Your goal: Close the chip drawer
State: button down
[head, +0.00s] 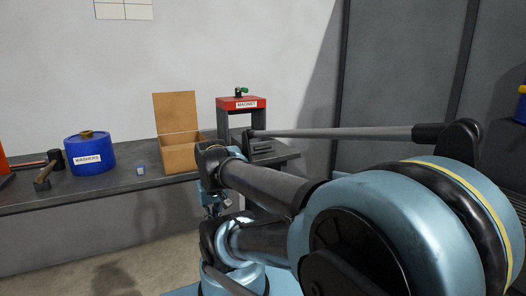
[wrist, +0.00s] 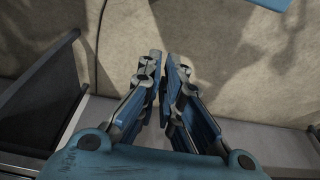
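My gripper (wrist: 167,60) shows in the wrist view with its fingertips close together. Only a thin gap shows between them, with nothing in it. It points at bare floor. A dark panel with a raised edge (wrist: 38,92) lies at the left of the wrist view, apart from the fingers; I cannot tell whether it is the chip drawer. In the head view, a grey slotted block (head: 262,147) sits below the red magnet press (head: 241,103) at the bench's right end. My arm hides the area under this end, and no drawer is clearly visible.
The dark bench (head: 110,187) runs along the wall. On it stand an open cardboard box (head: 181,157), a blue washers drum (head: 90,157), a small blue item (head: 141,169) and hammers (head: 43,181). A blue surface (wrist: 268,3) shows at the wrist view's top.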

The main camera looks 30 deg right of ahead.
jog(key=w+d+r+m+t, duration=0.1)
jog(key=w+d+r+m, duration=1.5)
jog(key=m, duration=0.4)
jog(key=w+d+r+m+t, duration=0.1)
jog(key=w+d+m, duration=0.3)
jog(key=d+m, duration=0.6)
jog(key=w+d+r+m, duration=0.1)
jog(key=w+d+m, duration=0.35)
jog(key=d, duration=0.85)
jog(key=shift+m, duration=0.75)
jog(key=x, duration=0.5)
jog(key=w+x, duration=0.1)
jog(key=x, duration=0.4)
jog(key=shift+w+f, duration=0.15)
jog(key=shift+w, duration=0.85)
